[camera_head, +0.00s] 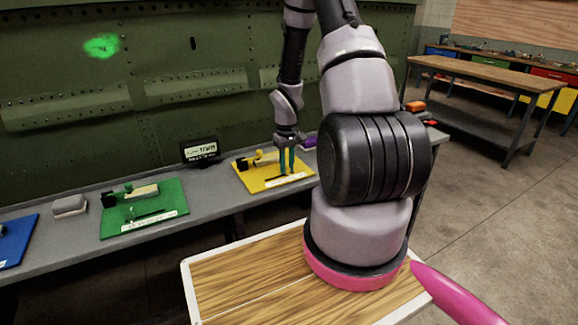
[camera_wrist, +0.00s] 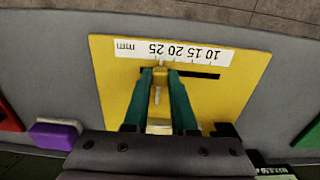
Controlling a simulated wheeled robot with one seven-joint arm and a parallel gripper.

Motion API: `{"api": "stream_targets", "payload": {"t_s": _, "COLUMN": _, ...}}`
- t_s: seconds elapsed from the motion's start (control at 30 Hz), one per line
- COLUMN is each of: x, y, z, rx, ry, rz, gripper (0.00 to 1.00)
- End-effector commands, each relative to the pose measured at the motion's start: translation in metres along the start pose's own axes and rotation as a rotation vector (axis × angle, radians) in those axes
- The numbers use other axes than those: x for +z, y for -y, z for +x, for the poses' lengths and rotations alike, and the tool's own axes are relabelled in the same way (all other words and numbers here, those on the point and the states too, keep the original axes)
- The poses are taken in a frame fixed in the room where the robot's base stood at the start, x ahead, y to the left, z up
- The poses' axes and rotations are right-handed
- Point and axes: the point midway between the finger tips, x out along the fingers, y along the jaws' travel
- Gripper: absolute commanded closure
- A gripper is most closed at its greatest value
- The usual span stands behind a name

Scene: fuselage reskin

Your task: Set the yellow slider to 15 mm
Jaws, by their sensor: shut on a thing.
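The yellow board (camera_head: 252,185) lies on the bench, and it fills the middle of the wrist view (camera_wrist: 235,95). Its white scale strip (camera_wrist: 190,53) is upside down there, with 25 to the left and 10 to the right. A dark slot (camera_wrist: 207,75) runs below the strip. My gripper (camera_wrist: 161,75) has teal fingers shut on the pale yellow slider (camera_wrist: 159,78). The slider stands near the 25 and 20 labels, left of 15; the fingers hide its exact reading. In the head view my gripper (camera_head: 287,161) points down over the board's right part.
A small black display (camera_head: 200,150) stands behind the boards; its text is unreadable. A green board (camera_head: 165,190), a grey block (camera_head: 69,206) and a blue board (camera_head: 12,245) lie to the left. A purple block (camera_wrist: 55,135) lies beside the yellow board.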

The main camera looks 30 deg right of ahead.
Motion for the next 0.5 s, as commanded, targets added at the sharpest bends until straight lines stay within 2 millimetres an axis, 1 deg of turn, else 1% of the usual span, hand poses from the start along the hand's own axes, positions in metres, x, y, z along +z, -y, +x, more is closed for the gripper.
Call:
{"api": "stream_targets", "payload": {"t_s": 0.03, "x": -0.001, "y": 0.011, "z": -0.001, "rx": -0.001, "ry": -0.001, "rz": -0.006, "gripper": 1.0}}
{"api": "stream_targets", "payload": {"t_s": 0.1, "x": -0.002, "y": 0.023, "z": -0.001, "rx": 0.0, "ry": -0.002, "rz": -0.007, "gripper": 1.0}}
{"api": "stream_targets", "payload": {"t_s": 0.2, "x": -0.001, "y": 0.035, "z": -0.001, "rx": 0.0, "ry": -0.002, "rz": -0.005, "gripper": 1.0}}
{"api": "stream_targets", "payload": {"t_s": 0.3, "x": -0.001, "y": 0.04, "z": -0.001, "rx": -0.001, "ry": -0.002, "rz": -0.002, "gripper": 1.0}}
{"api": "stream_targets", "payload": {"t_s": 0.5, "x": 0.0, "y": 0.04, "z": -0.001, "rx": -0.001, "ry": -0.002, "rz": -0.001, "gripper": 1.0}}
